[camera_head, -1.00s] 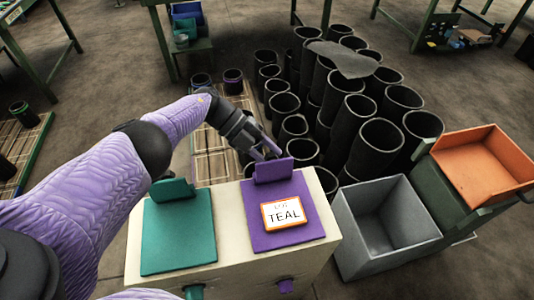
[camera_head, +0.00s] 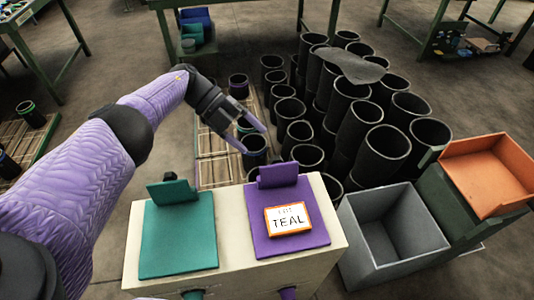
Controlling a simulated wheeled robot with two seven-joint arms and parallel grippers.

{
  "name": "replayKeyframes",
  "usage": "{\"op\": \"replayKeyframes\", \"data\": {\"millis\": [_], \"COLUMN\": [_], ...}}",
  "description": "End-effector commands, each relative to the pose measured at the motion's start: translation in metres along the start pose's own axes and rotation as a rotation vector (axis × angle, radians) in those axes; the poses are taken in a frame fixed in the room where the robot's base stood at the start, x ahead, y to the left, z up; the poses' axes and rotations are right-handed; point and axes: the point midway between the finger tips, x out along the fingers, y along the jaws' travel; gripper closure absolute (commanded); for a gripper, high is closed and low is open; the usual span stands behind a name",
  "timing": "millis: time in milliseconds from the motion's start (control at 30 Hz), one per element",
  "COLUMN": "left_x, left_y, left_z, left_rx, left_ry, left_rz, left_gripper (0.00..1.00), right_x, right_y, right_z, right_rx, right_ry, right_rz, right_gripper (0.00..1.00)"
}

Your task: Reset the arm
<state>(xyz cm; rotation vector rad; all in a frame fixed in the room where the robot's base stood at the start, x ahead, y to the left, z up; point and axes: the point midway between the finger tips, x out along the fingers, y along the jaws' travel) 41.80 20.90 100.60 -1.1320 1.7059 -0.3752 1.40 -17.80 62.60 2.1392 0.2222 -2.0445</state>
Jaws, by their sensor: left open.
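My left arm comes in from the left in a purple sleeve. Its gripper (camera_head: 253,138) is open, with its two fingers apart and nothing visible between them. It hangs over the wooden pallet (camera_head: 212,160), above a black rubber sleeve (camera_head: 256,158) standing behind the cream box. I cannot tell whether the fingers touch that sleeve. My right gripper is not in view.
The cream box (camera_head: 232,235) carries a teal panel (camera_head: 180,240) and a purple panel (camera_head: 270,195) with a "TEAL" card (camera_head: 288,219). Several black sleeves (camera_head: 382,150) crowd behind it. A grey bin (camera_head: 352,232) and orange tray (camera_head: 490,172) stand right.

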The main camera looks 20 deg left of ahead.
Motion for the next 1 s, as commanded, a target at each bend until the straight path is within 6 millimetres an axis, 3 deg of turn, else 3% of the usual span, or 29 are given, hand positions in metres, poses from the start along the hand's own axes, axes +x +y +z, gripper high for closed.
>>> {"op": "replayKeyframes", "data": {"millis": [67, 200, 633, 1000], "left_x": [-0.012, -0.027, -0.03, -0.073], "left_y": [0.004, 0.002, 0.0, -0.053], "left_z": [0.004, 0.001, -0.001, -0.035], "left_rx": [0.0, -0.001, -0.001, 0.016], "left_ry": [-0.003, -0.001, 0.001, -0.01], "left_rz": [0.0, 0.0, 0.0, -0.005], "left_gripper": [0.25, 0.25, 0.25, 0.25], "right_x": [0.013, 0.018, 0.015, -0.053], "right_y": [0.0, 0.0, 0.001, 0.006], "right_z": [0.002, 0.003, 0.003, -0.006], "right_rx": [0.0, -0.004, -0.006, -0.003], "right_ry": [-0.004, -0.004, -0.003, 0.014], "right_rz": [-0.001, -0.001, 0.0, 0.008], "right_gripper": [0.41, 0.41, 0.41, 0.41]}}
